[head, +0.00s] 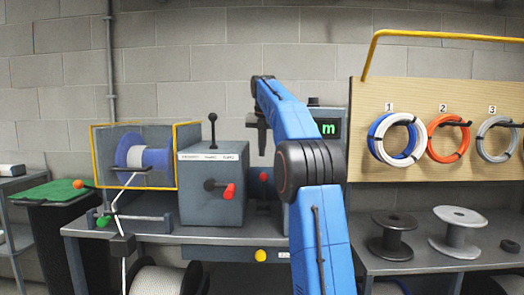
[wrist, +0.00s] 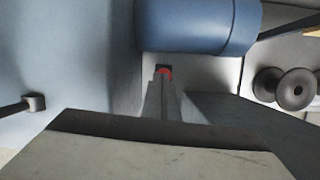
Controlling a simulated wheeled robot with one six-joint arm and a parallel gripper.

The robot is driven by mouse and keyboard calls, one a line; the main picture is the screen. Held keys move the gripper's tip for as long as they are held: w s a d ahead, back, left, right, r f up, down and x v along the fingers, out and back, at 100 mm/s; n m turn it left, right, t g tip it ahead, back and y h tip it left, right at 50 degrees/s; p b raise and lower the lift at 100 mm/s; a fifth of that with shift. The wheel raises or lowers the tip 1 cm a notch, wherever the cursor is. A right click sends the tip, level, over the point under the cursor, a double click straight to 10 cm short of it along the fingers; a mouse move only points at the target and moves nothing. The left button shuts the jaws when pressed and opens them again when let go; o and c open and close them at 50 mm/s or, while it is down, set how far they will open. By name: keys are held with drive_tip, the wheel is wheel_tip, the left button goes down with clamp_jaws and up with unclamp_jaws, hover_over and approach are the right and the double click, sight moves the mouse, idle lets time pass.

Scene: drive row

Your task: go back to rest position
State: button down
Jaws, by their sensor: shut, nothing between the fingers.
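My gripper (head: 262,150) points down at the end of my blue arm, above the bench and to the right of the grey machine box. It is shut and holds nothing. The grey box (head: 212,200) carries a black-knobbed lever on top and a red-handled crank (head: 229,191) on its front. A second red knob (head: 263,176) shows below my gripper. In the wrist view a large pale block fills the bottom, and a red round spot (wrist: 165,73) shows near the middle. My arm hides part of the bench behind it.
A yellow-framed guard (head: 105,155) with a blue-and-white spool stands at left. A dark spool (head: 392,238) and a grey spool (head: 460,230) stand on the right bench. Coils, including an orange one (head: 431,140), hang on the wooden board. A green-topped bin (head: 50,193) is far left.

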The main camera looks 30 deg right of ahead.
idle(0.4)
drive_tip(key=s+a+f+m, duration=0.4)
drive_tip(key=s+a+m, duration=0.3)
drive_tip(key=s+a, duration=0.3)
drive_tip(key=s+a+f+m, duration=0.3)
drive_tip(key=s+a+m, duration=0.3)
drive_tip(key=s+a, duration=0.45)
drive_tip(key=s+a+f+m, duration=0.3)
drive_tip(key=s+f+m, duration=0.2)
drive_tip(key=s+f, duration=0.3)
drive_tip(key=s+a+f+m+t+y, duration=0.1)
drive_tip(key=s+a+f+m, duration=0.2)
drive_tip(key=s+f, duration=0.6)
drive_tip(key=s+a+f+m, duration=0.4)
drive_tip(key=s+f+m, duration=0.2)
drive_tip(key=s+f, duration=0.2)
drive_tip(key=shift+s+f+m+t+y, duration=0.2)
drive_tip(key=shift+s+m+t+y, duration=0.15)
drive_tip(key=shift+s, duration=0.3)
